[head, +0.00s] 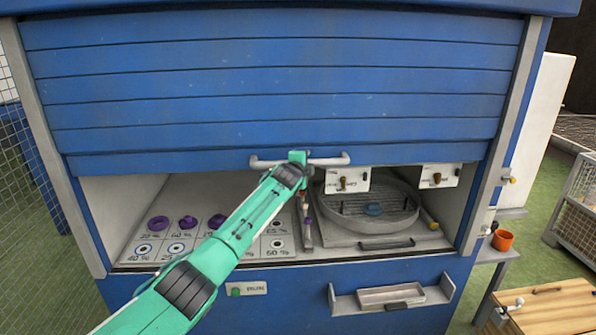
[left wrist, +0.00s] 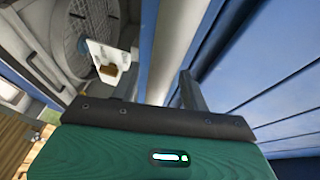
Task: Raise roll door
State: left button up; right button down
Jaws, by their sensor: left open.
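The blue slatted roll door (head: 290,90) is partly raised, with an opening below its lower edge. A pale horizontal bar handle (head: 330,160) is fixed along that lower edge. My left gripper (head: 297,157) is at the handle, left of its middle. In the left wrist view the left gripper (left wrist: 160,88) has its two fingers apart, and the pale handle bar (left wrist: 178,45) appears between them. The blue door (left wrist: 270,70) fills the right of that view. I cannot tell whether a finger touches the bar. My right gripper is not in view.
Inside the opening are a marked panel with purple knobs (head: 188,222), a round turntable (head: 365,212) and hanging white tags (head: 347,181). Below is a small tray (head: 390,296). An orange cup (head: 502,240) and a wooden box (head: 545,305) stand at right.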

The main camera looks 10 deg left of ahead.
pick_arm(q)
jog(key=b+v, duration=0.4)
jog(key=v, duration=0.9)
jog(key=shift+s, duration=0.15)
notch_tip(320, 180, down, 21)
jog(key=a+n+g, duration=0.2)
jog(key=a+n, duration=0.1)
jog(key=s+a+f+n+g, duration=0.1)
jog(key=s+f, duration=0.3)
jog(key=f, duration=0.6)
jog(key=s+a+f+n+g+y, duration=0.15)
jog(key=s+f, duration=0.25)
jog(key=f, duration=0.5)
jog(key=s+a+f+n+g, duration=0.15)
jog(key=s+f, duration=0.25)
jog(key=f, duration=0.6)
jog(key=s+a+f+n+g, duration=0.1)
jog(key=s+f+n+g, duration=0.2)
jog(key=s+f, duration=1.3)
jog(key=s+a+f+n+g, duration=0.1)
jog(key=s+f+n+g, duration=0.15)
jog(key=s+f, duration=1.3)
jog(key=s+f+n+g, duration=0.1)
jog(key=s+f, duration=0.1)
jog(key=s, duration=1.4)
jog(key=s+f+n+g, duration=0.2)
jog(key=s+f, duration=0.1)
jog(key=s, duration=1.4)
jog(key=shift+f+b, duration=0.3)
